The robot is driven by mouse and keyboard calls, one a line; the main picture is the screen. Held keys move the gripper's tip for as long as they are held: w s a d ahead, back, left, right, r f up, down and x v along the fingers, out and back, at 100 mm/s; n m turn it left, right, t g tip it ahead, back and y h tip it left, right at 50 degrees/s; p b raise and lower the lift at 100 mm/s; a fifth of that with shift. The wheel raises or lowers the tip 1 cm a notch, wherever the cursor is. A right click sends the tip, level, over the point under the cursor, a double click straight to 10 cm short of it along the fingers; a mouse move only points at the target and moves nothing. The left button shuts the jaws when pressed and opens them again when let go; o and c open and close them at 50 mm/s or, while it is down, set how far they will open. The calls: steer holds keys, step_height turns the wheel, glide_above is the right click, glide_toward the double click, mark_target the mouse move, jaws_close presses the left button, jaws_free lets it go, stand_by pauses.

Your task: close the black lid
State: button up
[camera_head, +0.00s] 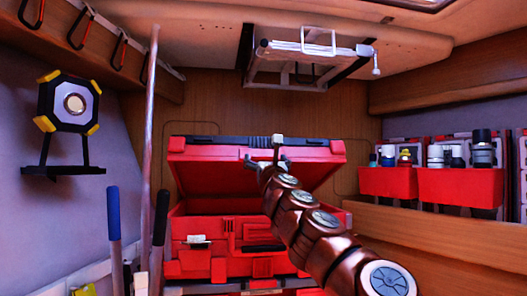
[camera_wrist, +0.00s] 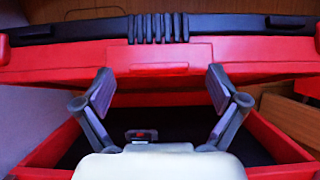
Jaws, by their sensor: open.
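A red toolbox (camera_head: 222,232) stands open against the back wall. Its lid (camera_head: 215,163) is raised and tilted; it is mostly red, with a black strip and black ribbed part along its upper edge. The lid's edge (camera_wrist: 225,52) also spans the top of the wrist view. My gripper (camera_head: 267,163) is at the lid's front face, right of its middle in the head view. In the wrist view my gripper (camera_wrist: 160,88) has its fingers wide apart with nothing between them, just below the lid's edge. I cannot tell whether it touches the lid. My arm hides part of the box.
The box's dark inside (camera_wrist: 250,145) shows below the fingers, with a small black and red item (camera_wrist: 142,135) in it. Red bins (camera_head: 460,187) with bottles sit on the right shelf. A pole (camera_head: 150,150) and handles (camera_head: 114,213) stand at left. A folded rack (camera_head: 310,60) hangs above.

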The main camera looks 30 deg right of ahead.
steer(key=p+x, duration=0.1)
steer(key=x, duration=0.1)
steer(key=shift+w+r, duration=0.2)
steer(key=shift+w, duration=0.15)
steer(key=shift+w+d+r+p, duration=0.15)
steer(key=shift+w+d+p, duration=0.05)
steer(key=shift+w+p, duration=0.1)
steer(key=shift+c, duration=0.4)
